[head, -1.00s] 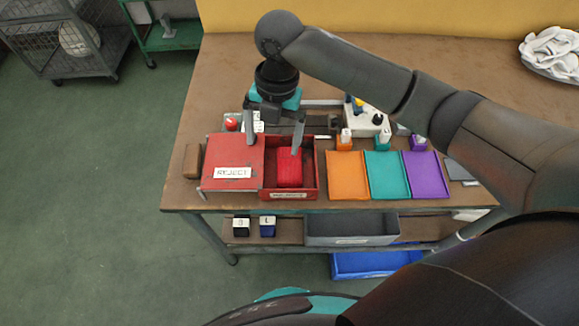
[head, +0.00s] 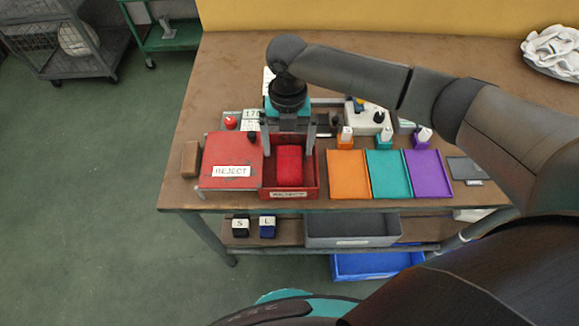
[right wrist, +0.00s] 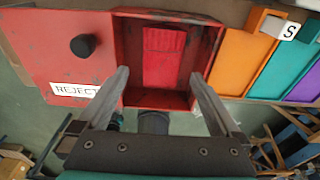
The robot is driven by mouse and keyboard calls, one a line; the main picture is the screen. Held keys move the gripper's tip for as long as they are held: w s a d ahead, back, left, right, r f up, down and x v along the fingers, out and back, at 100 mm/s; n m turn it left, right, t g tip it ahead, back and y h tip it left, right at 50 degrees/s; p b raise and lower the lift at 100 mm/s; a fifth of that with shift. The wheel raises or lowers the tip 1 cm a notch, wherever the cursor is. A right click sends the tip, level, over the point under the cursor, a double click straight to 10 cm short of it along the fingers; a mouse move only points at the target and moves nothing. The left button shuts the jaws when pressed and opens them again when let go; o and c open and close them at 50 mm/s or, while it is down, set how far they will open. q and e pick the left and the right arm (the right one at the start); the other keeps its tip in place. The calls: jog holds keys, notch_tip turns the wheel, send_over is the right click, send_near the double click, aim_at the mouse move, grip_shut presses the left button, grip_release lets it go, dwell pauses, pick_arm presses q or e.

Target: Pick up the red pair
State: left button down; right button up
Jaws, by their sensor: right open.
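The red pair (head: 290,168) is a folded ribbed red bundle lying flat in the open red bin (head: 290,194). It also shows in the right wrist view (right wrist: 163,55), inside the bin's dark red walls. My right gripper (head: 288,150) is open above the bin, with one finger to each side of the pair's width. In the right wrist view the right gripper's fingertips (right wrist: 158,75) are apart, with nothing between them. The pair looks untouched. My left gripper is not in view.
A red lid-like panel (head: 231,148) labelled REJECT, with a black knob (right wrist: 82,45), adjoins the bin's left. Orange (head: 348,175), teal (head: 388,175) and purple (head: 428,174) trays lie to its right. A brown block (head: 190,159) sits far left. Small devices stand behind.

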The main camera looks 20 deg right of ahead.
aim_at(290, 165)
jog(key=f, duration=0.2)
jog(key=s+f, duration=0.1)
jog(key=f, duration=0.2)
jog(key=shift+f+b, duration=0.1)
jog(key=shift+b, duration=0.3)
jog(key=c, duration=1.3)
